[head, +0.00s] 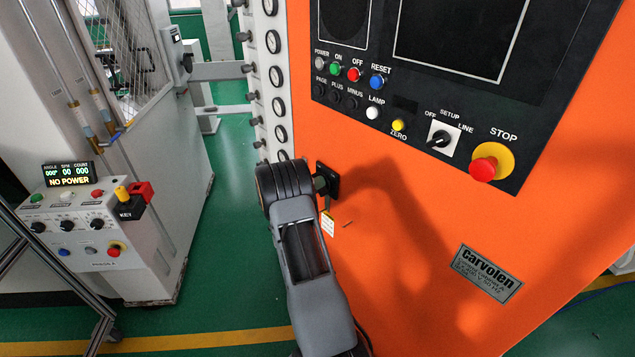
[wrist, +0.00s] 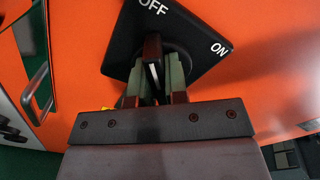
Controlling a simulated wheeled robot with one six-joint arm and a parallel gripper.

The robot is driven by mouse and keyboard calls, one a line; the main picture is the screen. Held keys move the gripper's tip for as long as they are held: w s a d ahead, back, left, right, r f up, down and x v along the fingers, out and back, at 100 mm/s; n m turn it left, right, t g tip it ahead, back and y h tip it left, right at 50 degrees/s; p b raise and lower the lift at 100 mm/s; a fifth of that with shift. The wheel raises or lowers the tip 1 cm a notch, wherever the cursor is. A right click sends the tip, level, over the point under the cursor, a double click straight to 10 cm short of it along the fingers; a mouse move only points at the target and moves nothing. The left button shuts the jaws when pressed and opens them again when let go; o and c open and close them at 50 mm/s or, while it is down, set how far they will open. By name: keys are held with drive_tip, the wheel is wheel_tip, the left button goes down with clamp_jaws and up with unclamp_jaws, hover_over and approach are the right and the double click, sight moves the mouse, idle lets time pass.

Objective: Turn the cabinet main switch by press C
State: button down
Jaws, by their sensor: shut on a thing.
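The main switch is a black square plate (wrist: 192,28) on the orange cabinet face (head: 420,240), marked OFF and ON in the wrist view. Its dark upright handle (wrist: 153,48) stands in the middle of the plate and points roughly toward OFF. My gripper (wrist: 158,78) is shut on the handle, with one finger on each side of it. In the head view the switch plate (head: 332,182) shows only partly beside my wrist, and my arm hides the handle. A white tag with a yellow top (head: 328,223) hangs just below the switch.
A black control panel (head: 385,130) with buttons, a selector and a red STOP knob (head: 483,168) is above and right of the switch. A separate console (head: 75,220) at left reads NO POWER. Green floor lies between console and cabinet.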

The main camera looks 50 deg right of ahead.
drive_tip(key=shift+n, duration=0.4)
drive_tip(key=c, duration=1.1)
unclamp_jaws()
drive_tip(key=shift+c, duration=0.2)
drive_tip(key=shift+a, duration=0.1)
drive_tip(key=w+a+b, duration=0.1)
drive_tip(key=a+b, duration=0.2)
drive_tip(key=a, duration=1)
drive_tip(key=shift+w+a, duration=0.3)
drive_tip(key=shift+w, duration=0.05)
